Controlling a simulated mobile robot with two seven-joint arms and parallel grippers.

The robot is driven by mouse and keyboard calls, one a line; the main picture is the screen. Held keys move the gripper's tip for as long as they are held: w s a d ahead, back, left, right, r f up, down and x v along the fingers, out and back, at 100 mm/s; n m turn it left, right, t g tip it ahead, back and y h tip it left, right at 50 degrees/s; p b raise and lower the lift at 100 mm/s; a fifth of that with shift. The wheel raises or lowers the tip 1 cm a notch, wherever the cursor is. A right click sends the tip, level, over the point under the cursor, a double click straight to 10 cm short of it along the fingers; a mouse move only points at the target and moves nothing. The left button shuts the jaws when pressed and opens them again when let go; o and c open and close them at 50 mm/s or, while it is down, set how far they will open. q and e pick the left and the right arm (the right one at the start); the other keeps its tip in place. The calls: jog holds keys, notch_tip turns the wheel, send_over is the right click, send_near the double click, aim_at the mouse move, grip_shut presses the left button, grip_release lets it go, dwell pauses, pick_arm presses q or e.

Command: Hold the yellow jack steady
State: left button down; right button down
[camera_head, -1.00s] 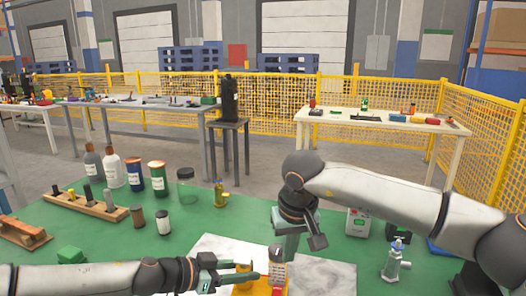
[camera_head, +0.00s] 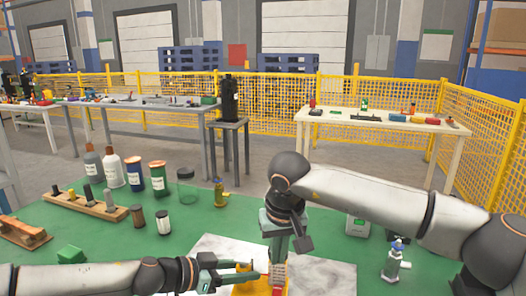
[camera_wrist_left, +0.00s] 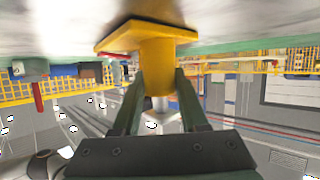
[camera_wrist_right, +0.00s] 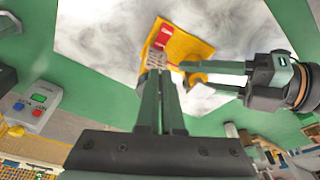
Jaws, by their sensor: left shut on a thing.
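The yellow jack (camera_head: 247,292) stands on the white marbled sheet at the front of the green table, partly cut off by the bottom edge. It shows inverted in the left wrist view, with its flat base plate (camera_wrist_left: 120,38) and round yellow post (camera_wrist_left: 157,62). My left gripper (camera_head: 246,270) is shut on the post from the left. My right gripper (camera_wrist_right: 160,72) points down over the jack's other side, at a grey ridged piece (camera_wrist_right: 156,58) beside a red part (camera_wrist_right: 163,37). Its fingertips look close together; whether they grip the grey piece is unclear.
Bottles and jars (camera_head: 134,173) stand at the back left, near a wooden rack (camera_head: 88,203) and a green block (camera_head: 71,255). A small brass fitting (camera_head: 220,193) stands mid-table. A grey control box (camera_wrist_right: 37,105) and a small silver device (camera_head: 395,262) are at the right.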

pick_arm(q)
jog(key=shift+s+d+f, duration=0.1)
jog(key=shift+s+d, duration=0.15)
jog(key=shift+s, duration=0.05)
pick_arm(e)
jog(key=shift+a, duration=0.1)
pick_arm(q)
jog(key=shift+w+a, duration=0.25)
pick_arm(e)
jog(key=w+v, duration=0.1)
jog(key=v, duration=0.4)
jog(key=shift+s+r, duration=0.3)
jog(key=shift+r, duration=0.25)
jog(key=shift+a, duration=0.1)
pick_arm(q)
jog(key=shift+c, duration=1.8)
grip_release()
